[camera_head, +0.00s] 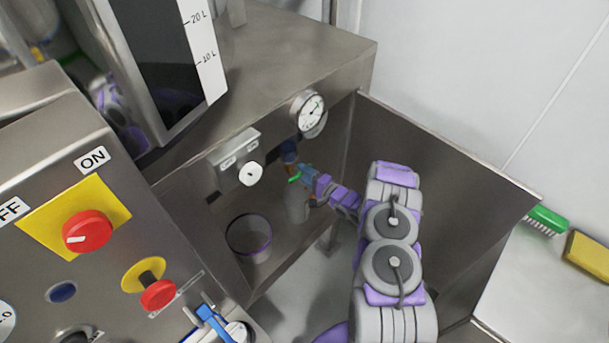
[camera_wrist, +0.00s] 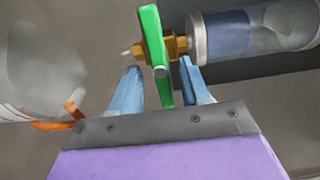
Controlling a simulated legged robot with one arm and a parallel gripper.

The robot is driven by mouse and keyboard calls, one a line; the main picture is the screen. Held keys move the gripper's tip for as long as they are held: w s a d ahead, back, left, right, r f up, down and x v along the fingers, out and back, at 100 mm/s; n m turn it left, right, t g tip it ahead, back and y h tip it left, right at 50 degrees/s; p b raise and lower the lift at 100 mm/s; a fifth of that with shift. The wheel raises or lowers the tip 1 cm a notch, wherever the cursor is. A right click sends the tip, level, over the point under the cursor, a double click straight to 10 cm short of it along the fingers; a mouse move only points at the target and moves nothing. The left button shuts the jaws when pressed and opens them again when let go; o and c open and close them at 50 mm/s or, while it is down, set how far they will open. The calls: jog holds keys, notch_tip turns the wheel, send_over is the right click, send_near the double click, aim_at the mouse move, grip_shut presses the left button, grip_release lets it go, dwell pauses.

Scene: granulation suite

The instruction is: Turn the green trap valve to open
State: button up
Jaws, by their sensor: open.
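The green trap valve handle (camera_wrist: 153,50) is a flat green lever on a brass valve body (camera_wrist: 178,45). In the wrist view it stands nearly upright, across the line of the brass fitting. My gripper (camera_wrist: 160,78) is open, with one blue finger on each side of the lever's lower part. I cannot tell whether either finger touches it. A clear cylinder with a blue band (camera_wrist: 228,37) joins the brass body on the right. In the head view, the handle (camera_head: 295,178) is a small green piece inside the steel cabinet, beside my gripper (camera_head: 303,172).
A pressure gauge (camera_head: 309,111) and a white knob (camera_head: 250,174) sit on the cabinet front. A round container (camera_head: 249,237) stands inside. The open cabinet door (camera_head: 450,190) is right of my arm. A control panel with a red switch (camera_head: 88,231) is at left.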

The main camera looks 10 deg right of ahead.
jog(key=a, duration=0.2)
jog(key=shift+w+a, duration=0.1)
jog(key=shift+a, duration=0.2)
jog(key=shift+d+r, duration=0.1)
jog(key=shift+d, duration=0.05)
jog(key=shift+c, duration=1)
jog(key=shift+d, duration=0.75)
jog(key=c, duration=0.4)
jog(key=shift+c, duration=1)
jog(key=shift+a, duration=0.45)
grip_shut()
